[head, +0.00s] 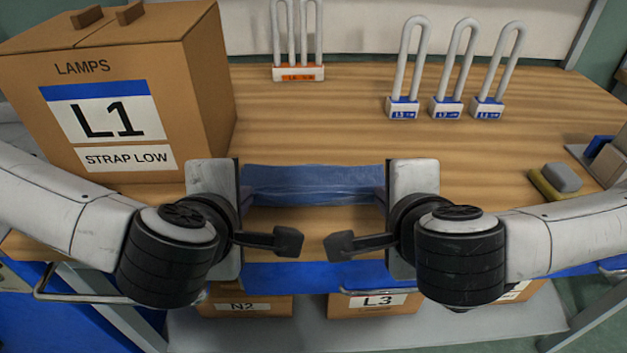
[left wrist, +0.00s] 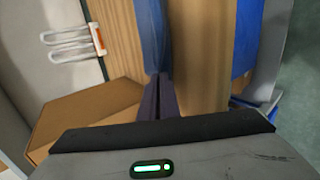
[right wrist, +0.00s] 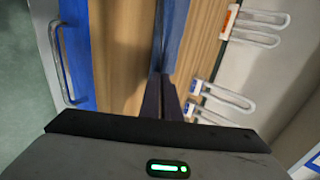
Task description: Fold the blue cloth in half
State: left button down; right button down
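The blue cloth (head: 313,184) shows as a narrow strip between my two grippers near the table's front edge. It has a crease along its length; how much of it is folded under cannot be told. My left gripper (head: 246,194) is at its left end; the dark fingers are together with the cloth (left wrist: 152,35) running from their tips. My right gripper (head: 379,194) is at its right end, with fingers also together and the cloth (right wrist: 173,40) running from the tips. The cloth's ends are partly hidden by the grippers.
A cardboard box marked L1 (head: 205,75) stands at the left on the wooden table (head: 300,125). White lamps with blue bases (head: 446,108) stand at back right, and an orange-labelled lamp (head: 298,74) at back. A grey-and-yellow block (head: 562,178) lies right. The table behind the cloth is clear.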

pick_arm(q)
jog(key=c, duration=1.7)
grip_release()
pick_arm(e)
jog(key=c, duration=1.7)
grip_release()
